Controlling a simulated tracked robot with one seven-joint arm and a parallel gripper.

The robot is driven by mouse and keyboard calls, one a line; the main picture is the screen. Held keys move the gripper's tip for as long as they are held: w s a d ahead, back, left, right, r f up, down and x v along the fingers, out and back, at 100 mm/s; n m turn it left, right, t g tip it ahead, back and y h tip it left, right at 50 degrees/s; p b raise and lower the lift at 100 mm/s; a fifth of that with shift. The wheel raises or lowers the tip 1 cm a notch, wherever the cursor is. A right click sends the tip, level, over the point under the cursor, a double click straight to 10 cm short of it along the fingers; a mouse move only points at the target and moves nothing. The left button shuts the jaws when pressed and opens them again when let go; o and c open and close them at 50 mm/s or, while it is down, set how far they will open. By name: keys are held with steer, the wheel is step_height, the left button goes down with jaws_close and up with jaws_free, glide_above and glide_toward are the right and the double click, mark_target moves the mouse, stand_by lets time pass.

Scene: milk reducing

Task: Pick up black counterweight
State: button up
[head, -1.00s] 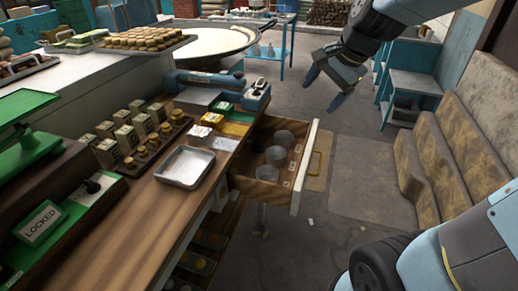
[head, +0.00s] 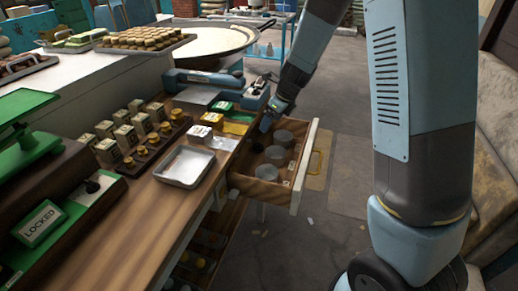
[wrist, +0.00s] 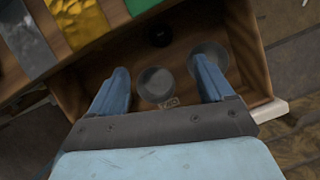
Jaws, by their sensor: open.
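A small round black object (wrist: 160,36), which looks like the black counterweight, lies in the open drawer (head: 299,182) near its far wall in the wrist view. I cannot make it out surely in the head view. My gripper (head: 266,122) is over the drawer's back left part; it also shows in the wrist view (wrist: 161,68) with its blue fingers apart and nothing held. A grey round cup-like piece (wrist: 155,86) lies between the fingers as seen from the wrist, and another (wrist: 209,56) is partly behind the right finger. The counterweight lies beyond the fingertips.
The drawer holds several grey round pieces with small labels. On the counter (head: 135,225) beside it are a metal tray (head: 185,166), a row of weights (head: 150,150), and yellow and green packets (head: 238,122). A bench stands at right, partly behind my arm.

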mark_target(259, 145)
steer(key=x, duration=1.3)
steer(key=shift+d+f, duration=0.1)
steer(key=shift+f, duration=0.35)
steer(key=shift+s, duration=0.1)
steer(key=c, duration=1.2)
steer(key=shift+c, duration=0.4)
steer(key=shift+r, duration=0.1)
